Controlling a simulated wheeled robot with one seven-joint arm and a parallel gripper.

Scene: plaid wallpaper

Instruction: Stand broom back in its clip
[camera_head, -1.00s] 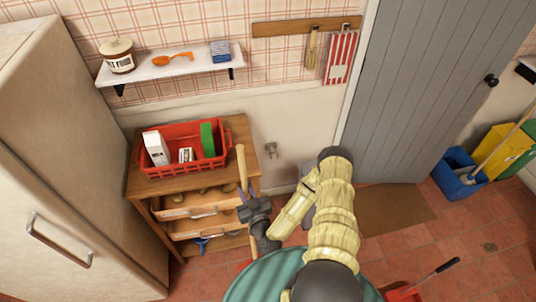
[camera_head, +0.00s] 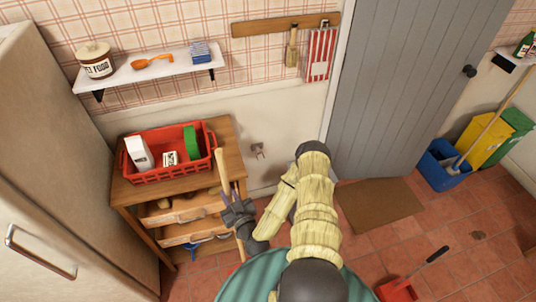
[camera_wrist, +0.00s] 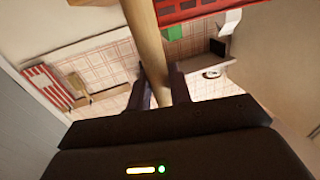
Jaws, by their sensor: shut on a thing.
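The broom's wooden handle (camera_head: 222,168) stands nearly upright, slightly tilted, in front of the wooden drawer unit. My gripper (camera_head: 231,198) is shut on the handle below its top end. In the wrist view the handle (camera_wrist: 148,45) passes between the two fingers (camera_wrist: 160,92). The broom's head is hidden below my arm and the green round top. A small metal clip (camera_head: 257,151) is fixed low on the wall, right of the drawer unit. It is empty, and the handle is apart from it, to its left.
The drawer unit (camera_head: 180,192) bears a red basket (camera_head: 170,172) close to the handle. A shelf (camera_head: 150,72) and a hook rail (camera_head: 285,25) are above. A grey door (camera_head: 405,95), doormat (camera_head: 378,206), blue bucket (camera_head: 440,165) and red dustpan (camera_head: 398,289) are to the right.

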